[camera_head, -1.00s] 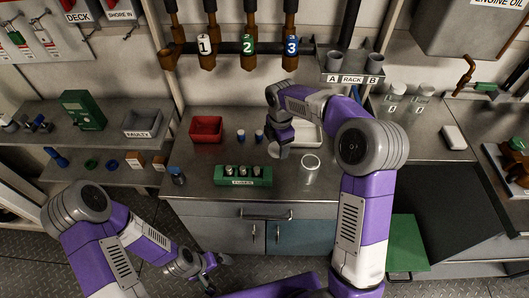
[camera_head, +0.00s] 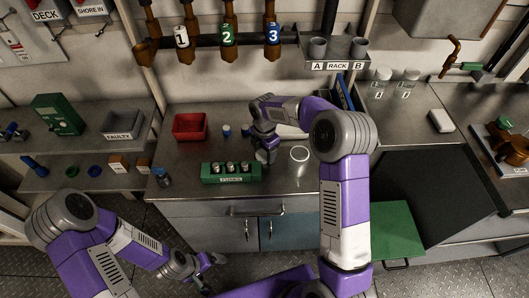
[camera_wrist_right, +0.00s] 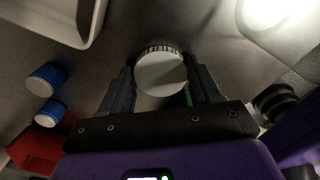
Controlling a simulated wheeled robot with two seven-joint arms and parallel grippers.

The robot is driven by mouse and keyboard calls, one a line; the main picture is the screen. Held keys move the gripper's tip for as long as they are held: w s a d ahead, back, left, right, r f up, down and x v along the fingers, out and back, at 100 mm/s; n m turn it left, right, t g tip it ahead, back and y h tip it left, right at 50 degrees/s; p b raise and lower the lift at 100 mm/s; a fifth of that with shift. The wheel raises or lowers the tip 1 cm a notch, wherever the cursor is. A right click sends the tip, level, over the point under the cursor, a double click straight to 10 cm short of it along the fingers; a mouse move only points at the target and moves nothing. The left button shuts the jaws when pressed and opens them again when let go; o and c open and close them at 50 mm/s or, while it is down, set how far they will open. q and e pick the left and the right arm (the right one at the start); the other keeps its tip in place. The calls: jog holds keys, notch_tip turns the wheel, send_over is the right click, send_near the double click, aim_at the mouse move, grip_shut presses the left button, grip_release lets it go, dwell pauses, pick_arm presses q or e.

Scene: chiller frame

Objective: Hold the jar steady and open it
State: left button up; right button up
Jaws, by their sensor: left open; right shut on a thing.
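My right gripper (camera_head: 263,148) is over the counter and shut on a small pale round thing (camera_head: 262,157), which looks like the jar. In the right wrist view, its flat white lid (camera_wrist_right: 162,74) with a ribbed edge sits between the two fingers of the right gripper (camera_wrist_right: 163,85). The body below the lid is mostly hidden, and I cannot tell whether it touches the counter. My left gripper (camera_head: 213,262) is open and empty, low in front of the cabinet doors, away from the jar.
A green rack (camera_head: 231,174) with several small items is left of the held thing.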

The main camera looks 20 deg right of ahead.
aim_at(264, 154)
jog(key=shift+r, duration=0.1)
jog(key=shift+f, duration=0.2)
jog(key=o, duration=1.2)
notch_tip(264, 154, up, 12)
jog(key=p, duration=0.3)
jog(key=shift+r, duration=0.25)
jog(key=shift+r, duration=0.1)
